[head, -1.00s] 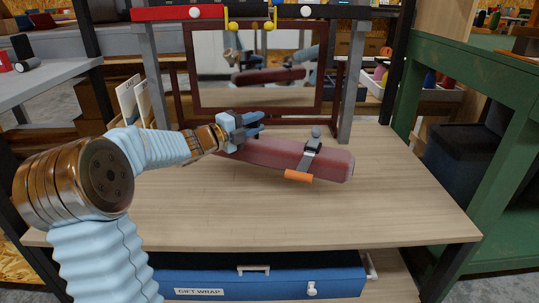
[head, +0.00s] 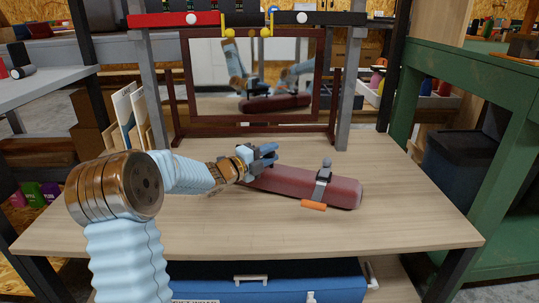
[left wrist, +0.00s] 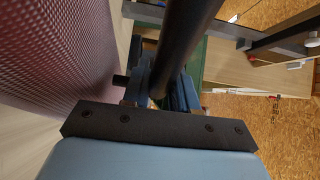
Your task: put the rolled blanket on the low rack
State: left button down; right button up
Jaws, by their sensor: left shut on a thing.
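The rolled blanket (head: 285,184) is a long dark red roll over the bench top. A grey strap with a buckle (head: 324,180) and an orange tag (head: 313,205) sits near its right end. My left gripper (head: 260,156) is shut on it at its left end. The wrist view shows the blanket's red weave (left wrist: 60,50) at left and a dark bar running between the fingers (left wrist: 165,92). I cannot tell whether the blanket touches the bench. I cannot make out which structure is the low rack. My right gripper shows only doubtfully, as a mirror reflection.
A framed mirror (head: 290,55) stands at the back of the plank bench (head: 380,225). Grey posts flank it. Upright boards (head: 130,110) stand at back left. A blue box (head: 300,285) lies under the front edge. Green shelving (head: 480,100) is at right. The bench front is clear.

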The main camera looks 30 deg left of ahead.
pick_arm(q)
jog(key=c, duration=0.9)
grip_release()
jog(key=v, duration=1.2)
jog(key=shift+r, duration=0.1)
jog(key=shift+a, duration=0.1)
